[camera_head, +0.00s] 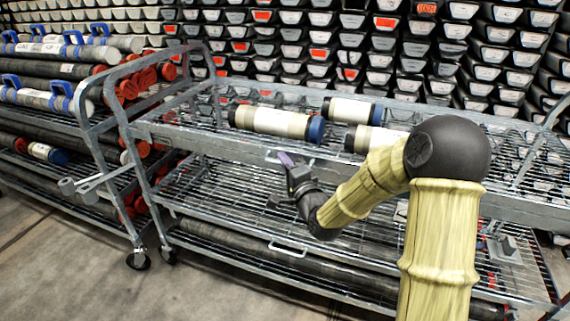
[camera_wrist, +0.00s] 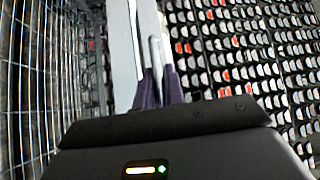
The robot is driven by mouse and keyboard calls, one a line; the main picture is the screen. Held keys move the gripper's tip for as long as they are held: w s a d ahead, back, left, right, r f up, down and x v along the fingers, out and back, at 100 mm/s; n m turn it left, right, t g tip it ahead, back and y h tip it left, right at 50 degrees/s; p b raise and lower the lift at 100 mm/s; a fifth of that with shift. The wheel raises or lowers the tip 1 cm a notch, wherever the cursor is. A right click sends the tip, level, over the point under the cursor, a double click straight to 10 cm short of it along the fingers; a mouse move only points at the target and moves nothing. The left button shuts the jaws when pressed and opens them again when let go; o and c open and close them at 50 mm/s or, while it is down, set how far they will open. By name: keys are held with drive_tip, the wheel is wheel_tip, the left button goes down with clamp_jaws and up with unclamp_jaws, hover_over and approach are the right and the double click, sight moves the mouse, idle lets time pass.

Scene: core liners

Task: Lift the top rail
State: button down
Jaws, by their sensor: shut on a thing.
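The top rail (camera_head: 205,143) is the grey metal bar along the front of the upper shelf of the near cart. My gripper (camera_head: 287,160) is at this rail, on its near side, about mid-length in the head view. In the wrist view the purple fingers (camera_wrist: 160,90) are shut on a thin grey bar, a piece of the rail (camera_wrist: 155,55). The wide pale face of the rail (camera_wrist: 122,50) runs just left of the fingers.
Capped core tubes (camera_head: 270,122) lie on the upper wire shelf behind the rail. A lower front bar carries a small handle (camera_head: 287,248). A second loaded cart (camera_head: 85,115) stands at left. Stacked trays (camera_head: 330,50) fill the back. Floor at lower left is clear.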

drive_tip(key=shift+r, duration=0.35)
drive_tip(key=c, duration=1.5)
unclamp_jaws()
drive_tip(key=shift+f, duration=0.1)
drive_tip(key=shift+s+d, duration=0.1)
drive_tip(key=shift+s, duration=0.05)
drive_tip(key=b+v, duration=1.6)
drive_tip(key=v, duration=0.1)
drive_tip(key=shift+f, duration=0.15)
